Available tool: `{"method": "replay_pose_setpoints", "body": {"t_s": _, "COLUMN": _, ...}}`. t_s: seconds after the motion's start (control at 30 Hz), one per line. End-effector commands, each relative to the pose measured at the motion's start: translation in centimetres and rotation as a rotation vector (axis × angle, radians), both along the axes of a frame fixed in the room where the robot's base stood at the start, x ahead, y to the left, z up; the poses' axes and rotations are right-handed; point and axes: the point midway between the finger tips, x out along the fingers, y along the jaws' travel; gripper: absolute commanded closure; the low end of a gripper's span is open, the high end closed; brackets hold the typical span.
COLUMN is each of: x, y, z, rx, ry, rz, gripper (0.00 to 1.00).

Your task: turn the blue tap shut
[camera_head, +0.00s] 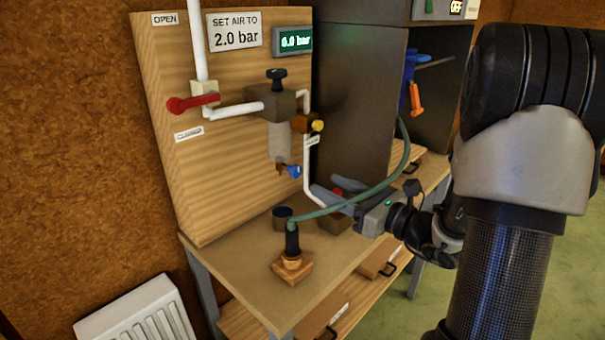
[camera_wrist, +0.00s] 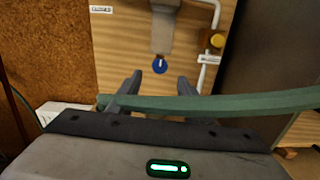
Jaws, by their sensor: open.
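The blue tap (camera_head: 294,171) sits at the bottom of the grey filter bowl on the wooden panel. It also shows in the wrist view (camera_wrist: 160,65), just beyond the fingers and roughly centred between them. My gripper (camera_head: 325,190) is open and empty, below and to the right of the blue tap in the head view. In the wrist view my gripper (camera_wrist: 147,85) points toward the panel, its fingers apart and not touching the tap. A green hose (camera_wrist: 200,103) crosses the wrist view in front of or over the fingers; I cannot tell whether it touches them.
A red lever (camera_head: 192,103), a black knob (camera_head: 276,76) and a yellow knob (camera_head: 317,126) are on the panel's pipework. The display (camera_head: 293,40) reads 6.0 bar. A black hose fitting (camera_head: 291,240) stands on a wooden block on the bench. A dark cabinet (camera_head: 350,100) stands at right.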

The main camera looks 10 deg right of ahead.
Motion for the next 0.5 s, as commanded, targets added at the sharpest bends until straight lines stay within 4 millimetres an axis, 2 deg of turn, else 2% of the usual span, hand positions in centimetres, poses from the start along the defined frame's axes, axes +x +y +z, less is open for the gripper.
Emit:
{"method": "replay_pose_setpoints", "body": {"t_s": 0.2, "x": 4.0, "y": 2.8, "z": 0.0, "rx": 0.000, "ry": 0.001, "rz": 0.004, "gripper": 0.55}}
{"method": "replay_pose_setpoints", "body": {"t_s": 0.5, "x": 7.4, "y": 5.0, "z": 0.0, "rx": 0.000, "ry": 0.001, "rz": 0.002, "gripper": 0.55}}
